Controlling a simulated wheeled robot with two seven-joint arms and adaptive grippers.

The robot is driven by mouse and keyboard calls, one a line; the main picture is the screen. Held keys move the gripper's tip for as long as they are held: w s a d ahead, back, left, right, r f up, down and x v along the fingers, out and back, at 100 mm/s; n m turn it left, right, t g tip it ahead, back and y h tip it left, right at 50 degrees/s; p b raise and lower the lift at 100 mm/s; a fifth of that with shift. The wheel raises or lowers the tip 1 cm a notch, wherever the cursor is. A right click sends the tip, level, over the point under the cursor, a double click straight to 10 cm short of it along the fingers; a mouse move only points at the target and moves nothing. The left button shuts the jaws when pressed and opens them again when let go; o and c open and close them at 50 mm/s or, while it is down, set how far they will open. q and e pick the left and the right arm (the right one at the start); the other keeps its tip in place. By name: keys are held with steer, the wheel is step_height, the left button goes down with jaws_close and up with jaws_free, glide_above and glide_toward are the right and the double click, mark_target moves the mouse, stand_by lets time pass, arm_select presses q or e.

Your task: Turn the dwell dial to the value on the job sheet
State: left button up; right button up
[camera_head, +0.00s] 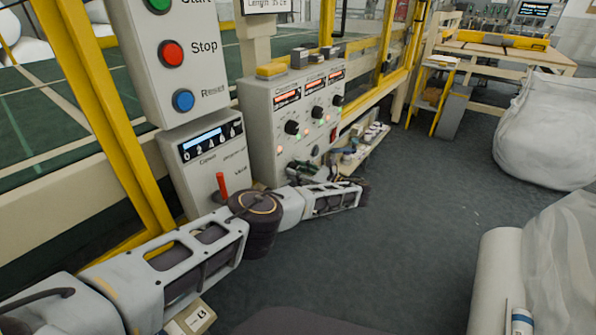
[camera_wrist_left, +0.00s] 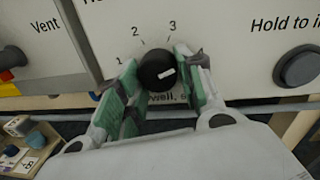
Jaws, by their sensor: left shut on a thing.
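The dwell dial (camera_wrist_left: 155,72) is a round black knob on a pale panel in the left wrist view. Its white mark lies on the right of the cap, pointing right, clockwise past the printed 3. The numbers 1, 2 and 3 show around it; other numbers are hidden by the fingers. My left gripper (camera_wrist_left: 160,88) is shut on the knob, one green-padded finger on each side. In the head view my left gripper (camera_head: 303,171) is at the lower part of the grey control box (camera_head: 262,120), and the dial cannot be made out there. I cannot make out a job sheet. My right gripper is not in view.
A grey round button (camera_wrist_left: 299,68) labelled "Hold to" sits right of the dial, and a black Vent knob (camera_wrist_left: 12,60) left. Red Stop (camera_head: 171,54) and blue (camera_head: 183,101) buttons are on a tall panel. A red lever (camera_head: 221,185) stands near my arm.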

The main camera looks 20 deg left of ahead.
arm_select(q)
steer(key=n+h+p, duration=0.1)
steer(key=n+p, duration=0.2)
steer(key=n, duration=0.5)
steer(key=shift+w+r, duration=0.1)
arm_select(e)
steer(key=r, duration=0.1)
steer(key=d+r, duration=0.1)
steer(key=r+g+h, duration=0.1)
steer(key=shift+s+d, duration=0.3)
arm_select(q)
steer(key=o, duration=1)
steer(key=shift+d, duration=0.15)
